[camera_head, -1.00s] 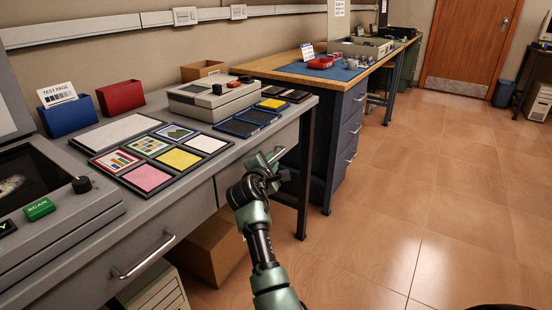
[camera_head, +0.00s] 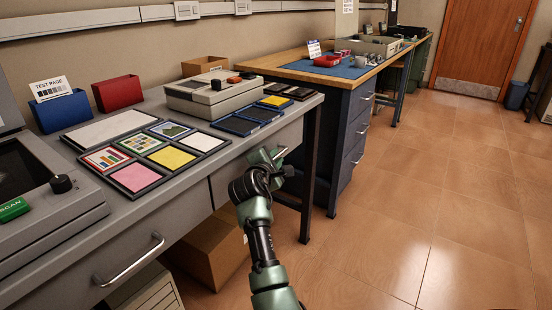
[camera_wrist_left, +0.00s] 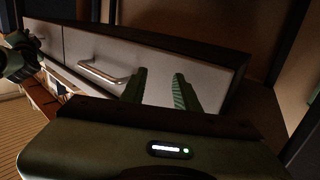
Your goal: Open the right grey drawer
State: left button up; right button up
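The grey bench has two drawers. The right grey drawer (camera_head: 228,184) looks closed, and its metal handle (camera_head: 281,153) is partly hidden by my right gripper (camera_head: 264,158). That gripper is at the handle; whether its fingers are shut on the bar cannot be made out. The left grey drawer (camera_head: 175,232) has a bare metal handle (camera_head: 130,260). In the left wrist view, my left gripper (camera_wrist_left: 158,88) is open and empty in front of a drawer front with a handle (camera_wrist_left: 100,72). My right gripper also shows there at the left edge (camera_wrist_left: 18,58).
On the bench top are a grey device (camera_head: 212,94), a framed set of coloured cards (camera_head: 150,155) and a scanner (camera_head: 45,195). A cardboard box (camera_head: 210,250) stands below. A blue cabinet (camera_head: 345,140) stands beyond the bench leg. The floor at right is clear.

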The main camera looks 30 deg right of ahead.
grip_shut()
dwell(1.4)
